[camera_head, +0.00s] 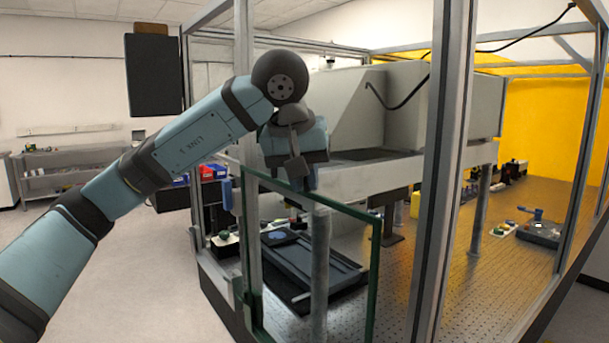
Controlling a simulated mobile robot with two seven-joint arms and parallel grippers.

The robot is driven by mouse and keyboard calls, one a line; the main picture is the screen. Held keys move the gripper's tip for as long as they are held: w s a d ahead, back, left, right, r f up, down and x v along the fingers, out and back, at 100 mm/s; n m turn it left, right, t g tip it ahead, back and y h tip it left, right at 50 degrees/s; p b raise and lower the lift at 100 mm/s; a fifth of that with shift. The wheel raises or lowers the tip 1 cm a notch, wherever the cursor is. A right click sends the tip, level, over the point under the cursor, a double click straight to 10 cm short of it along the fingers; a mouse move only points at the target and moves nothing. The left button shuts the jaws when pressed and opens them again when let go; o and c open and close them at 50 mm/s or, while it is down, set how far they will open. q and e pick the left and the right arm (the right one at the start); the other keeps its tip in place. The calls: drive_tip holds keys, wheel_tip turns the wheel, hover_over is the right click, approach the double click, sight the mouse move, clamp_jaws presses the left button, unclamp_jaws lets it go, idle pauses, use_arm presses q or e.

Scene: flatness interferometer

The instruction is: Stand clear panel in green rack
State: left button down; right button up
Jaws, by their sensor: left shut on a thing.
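The clear panel (350,240) is a see-through sheet with dark green edges, upright and seen at an angle in the head view. Its lower part runs out of the bottom of the picture. My left gripper (300,190) is at the panel's top edge, shut on it, with the fingers pointing down. The fingertips are small and partly hidden against the background. I cannot make out a green rack in this view. My right gripper is not in view.
A metal frame with a thick upright post (442,180) stands around the instrument, close to the panel's right. Behind the panel is a perforated optical table (470,270) with a dark rail stage (315,262). The floor at left is clear.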

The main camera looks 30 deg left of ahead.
use_arm(q)
drive_tip(key=shift+f, duration=0.15)
drive_tip(key=c, duration=1)
unclamp_jaws()
drive_tip(key=shift+s, duration=0.1)
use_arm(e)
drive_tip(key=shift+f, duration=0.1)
use_arm(q)
drive_tip(key=v, duration=1.4)
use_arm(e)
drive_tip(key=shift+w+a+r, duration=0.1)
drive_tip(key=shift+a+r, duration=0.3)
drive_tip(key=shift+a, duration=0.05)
